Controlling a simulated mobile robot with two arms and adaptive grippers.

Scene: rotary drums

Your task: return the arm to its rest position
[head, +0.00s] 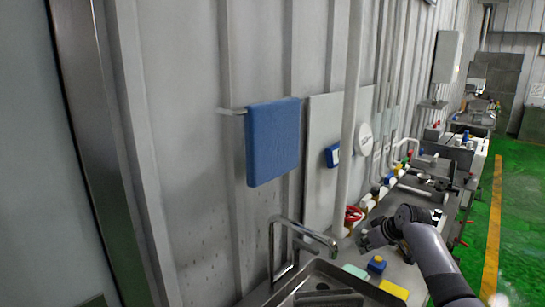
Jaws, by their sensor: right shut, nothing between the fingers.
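My right arm reaches in from the lower right and bends at a dark wrist joint. My right gripper (365,240) is at its end, pointing left over the counter by the wall. It is shut, with nothing seen held in it. It is to the right of the tap's spout and above a small blue and yellow object (376,265). My left gripper is not in view.
A metal sink (272,297) with a curved tap (304,229) stands at the bottom. A yellow sponge (394,290) and a pale green one (355,271) lie beside it. A blue towel (272,140) hangs on the wall. Green floor (518,220) is open at right.

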